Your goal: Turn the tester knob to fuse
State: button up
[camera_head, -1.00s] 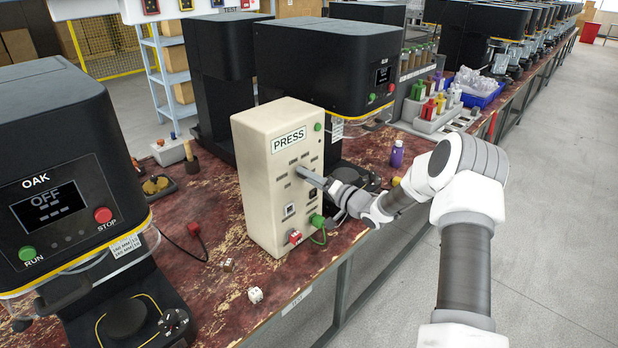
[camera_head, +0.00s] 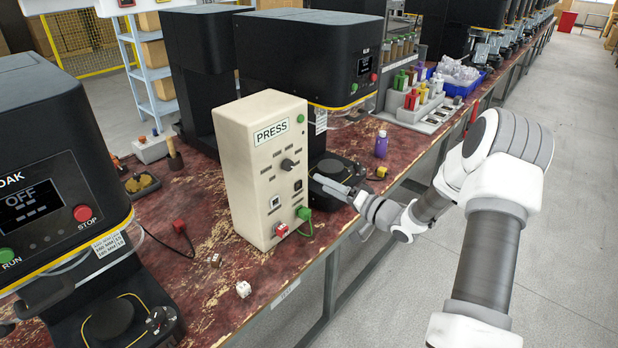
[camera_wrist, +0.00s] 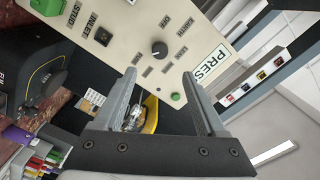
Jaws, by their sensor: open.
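The tester is a cream upright box (camera_head: 247,190) with a PRESS label, standing on the worn red bench. Its black knob (camera_head: 288,164) is on the upper part of the front face, with small labels around it. In the wrist view the knob (camera_wrist: 159,49) shows beyond the fingertips, its pointer line too small to read surely; one label there reads EARTH and another seems to read FUSE. My gripper (camera_head: 318,183) is in front of the panel, right of and below the knob and apart from it. In the wrist view my gripper (camera_wrist: 160,82) is open and empty.
A black machine with an OFF screen (camera_head: 50,170) stands left. Another black machine (camera_head: 315,60) stands close behind the tester. A green plug (camera_head: 304,213) and red connector (camera_head: 281,230) stick out low on the panel. A purple bottle (camera_head: 381,144) stands right. The aisle is clear.

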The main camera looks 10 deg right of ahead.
jog(key=v, duration=0.5)
jog(key=shift+s, duration=0.15)
